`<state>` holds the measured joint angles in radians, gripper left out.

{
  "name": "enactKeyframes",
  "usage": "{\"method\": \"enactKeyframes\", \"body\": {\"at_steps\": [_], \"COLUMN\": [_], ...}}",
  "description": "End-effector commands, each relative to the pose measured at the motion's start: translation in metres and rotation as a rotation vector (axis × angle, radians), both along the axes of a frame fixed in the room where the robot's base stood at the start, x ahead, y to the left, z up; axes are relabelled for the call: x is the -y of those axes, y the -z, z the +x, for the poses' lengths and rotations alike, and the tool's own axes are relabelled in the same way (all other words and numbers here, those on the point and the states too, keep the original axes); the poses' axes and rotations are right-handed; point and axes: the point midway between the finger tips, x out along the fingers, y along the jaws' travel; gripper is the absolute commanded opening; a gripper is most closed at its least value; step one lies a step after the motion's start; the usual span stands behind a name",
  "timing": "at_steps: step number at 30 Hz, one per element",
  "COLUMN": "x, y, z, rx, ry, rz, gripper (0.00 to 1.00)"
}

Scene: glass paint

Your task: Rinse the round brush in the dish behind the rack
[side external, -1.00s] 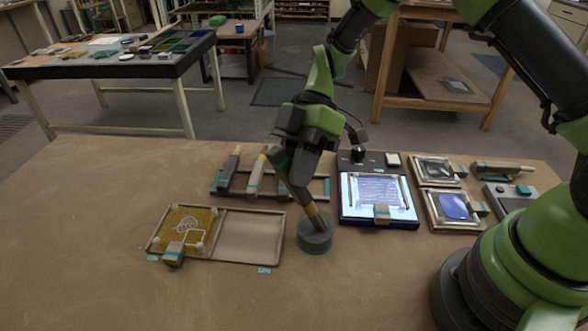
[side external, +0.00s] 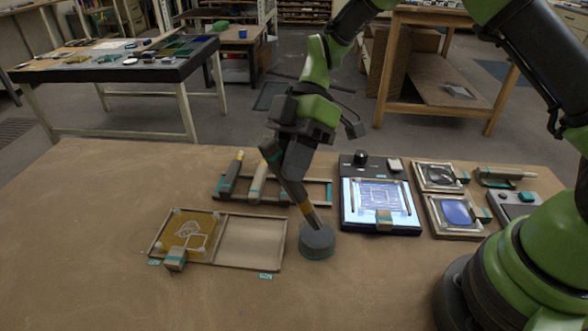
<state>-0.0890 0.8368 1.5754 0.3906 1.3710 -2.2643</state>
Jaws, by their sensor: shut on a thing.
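My gripper (side external: 284,176) is shut on a brush (side external: 305,208) with a yellow-orange band, held tilted with its lower end down at the grey round dish (side external: 317,243). The brush tip is hidden at the dish's mouth, so I cannot tell its shape or how deep it sits. The dish stands on the table on the camera side of the rack (side external: 321,192). The rack holds a dark brush (side external: 232,174) and a pale-handled tool (side external: 258,182).
A two-part wooden tray (side external: 252,242) with a yellow patterned panel lies left of the dish. A lit panel (side external: 379,203) stands to the right, with framed pieces (side external: 456,212) and a grey box (side external: 513,203) beyond. The table's front is clear.

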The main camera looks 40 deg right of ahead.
Motion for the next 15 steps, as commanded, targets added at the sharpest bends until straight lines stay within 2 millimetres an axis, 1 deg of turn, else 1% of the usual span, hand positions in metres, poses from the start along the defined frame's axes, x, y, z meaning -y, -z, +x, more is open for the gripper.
{"method": "enactKeyframes", "body": {"at_steps": [3,11,15], "x": [-0.003,-0.005,-0.005], "y": [-0.008,-0.015,-0.028], "z": [0.003,0.004,0.004], "rx": [0.002,0.0,0.003], "ry": [-0.001,0.0,-0.002], "rz": [-0.001,0.0,0.001], "gripper": [0.0,0.0,0.0]}}
